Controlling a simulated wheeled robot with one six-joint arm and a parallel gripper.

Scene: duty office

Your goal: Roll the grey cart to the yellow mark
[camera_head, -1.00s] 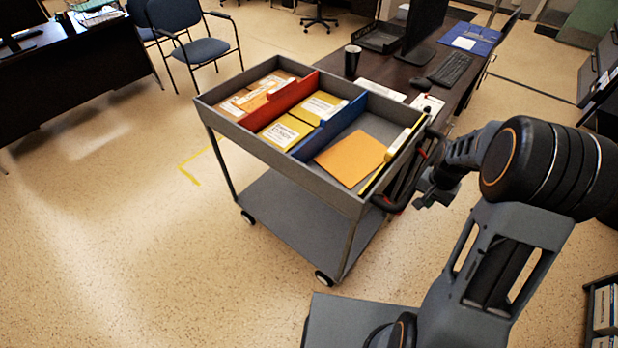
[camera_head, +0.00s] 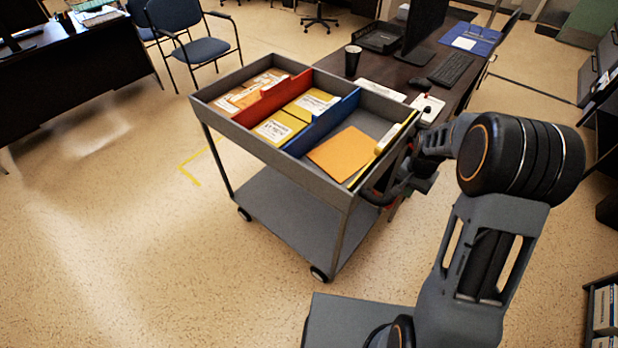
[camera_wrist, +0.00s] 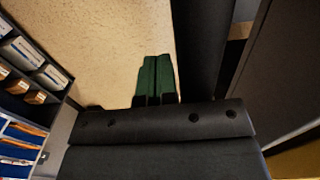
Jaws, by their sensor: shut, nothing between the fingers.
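The grey cart (camera_head: 285,215) stands on wheels, its top tray split by red and blue dividers and holding envelopes. The yellow mark (camera_head: 187,172) is a thin line on the floor just left of the cart; part of it is hidden behind the cart. My gripper (camera_head: 398,190) is at the cart's right end, beside the dark handle (camera_head: 372,198); whether they touch is unclear. In the wrist view my gripper's green fingers (camera_wrist: 156,80) are together with nothing between them, and a dark bar runs close on their right.
A desk (camera_head: 455,90) with monitor, keyboard and cup stands right behind the cart. Blue chairs (camera_head: 197,50) and a dark desk (camera_head: 75,75) are at the upper left. A shelf (camera_head: 603,312) is at the lower right. The floor left of the cart is open.

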